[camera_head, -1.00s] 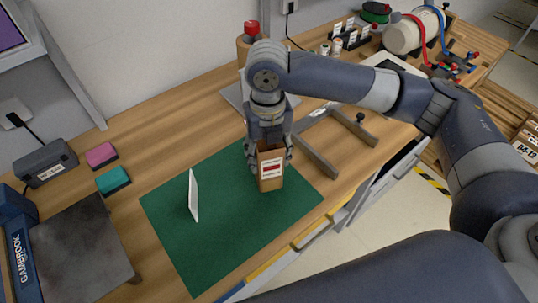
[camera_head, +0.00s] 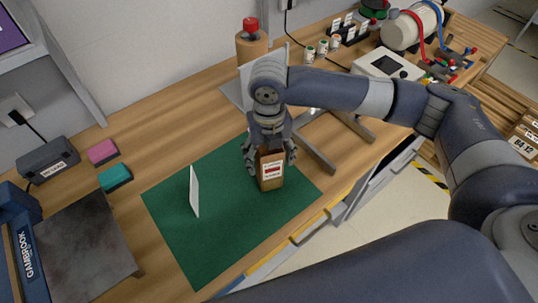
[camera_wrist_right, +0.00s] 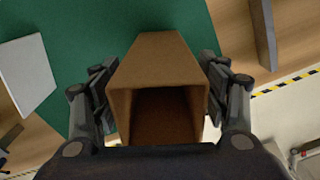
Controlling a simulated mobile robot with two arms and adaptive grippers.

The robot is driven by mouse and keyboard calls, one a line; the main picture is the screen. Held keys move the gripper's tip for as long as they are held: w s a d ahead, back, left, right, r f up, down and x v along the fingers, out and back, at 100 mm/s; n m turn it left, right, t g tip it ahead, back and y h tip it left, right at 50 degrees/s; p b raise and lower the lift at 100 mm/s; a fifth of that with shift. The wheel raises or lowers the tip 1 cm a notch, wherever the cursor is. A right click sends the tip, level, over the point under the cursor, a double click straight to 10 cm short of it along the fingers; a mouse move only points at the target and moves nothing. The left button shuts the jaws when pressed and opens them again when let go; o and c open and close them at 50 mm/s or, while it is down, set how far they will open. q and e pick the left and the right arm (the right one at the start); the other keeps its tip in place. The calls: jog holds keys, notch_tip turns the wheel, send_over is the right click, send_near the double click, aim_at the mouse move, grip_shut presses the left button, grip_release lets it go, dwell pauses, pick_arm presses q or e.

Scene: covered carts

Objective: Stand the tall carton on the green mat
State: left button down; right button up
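The tall carton (camera_head: 271,172) is brown with a white and red label and stands upright on the green mat (camera_head: 225,225), near its right side. My right gripper (camera_head: 269,158) is above and around the carton's upper part, its fingers spread on either side. In the right wrist view the carton (camera_wrist_right: 157,65) shows its open top between the fingers, with a narrow gap beside them. The mat (camera_wrist_right: 85,30) shows beyond it. My left gripper is not in view.
A thin white panel (camera_head: 194,191) stands on the mat left of the carton. Pink (camera_head: 102,152) and teal (camera_head: 115,178) blocks and a dark metal plate (camera_head: 80,240) lie left of the mat. A grey metal frame (camera_head: 315,155) is close on the right.

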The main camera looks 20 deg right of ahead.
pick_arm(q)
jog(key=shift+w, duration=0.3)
pick_arm(e)
jog(key=shift+r, duration=0.1)
jog(key=shift+r, duration=0.2)
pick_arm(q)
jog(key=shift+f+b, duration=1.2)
pick_arm(e)
notch_tip(320, 180, up, 12)
jog(key=shift+f, duration=0.15)
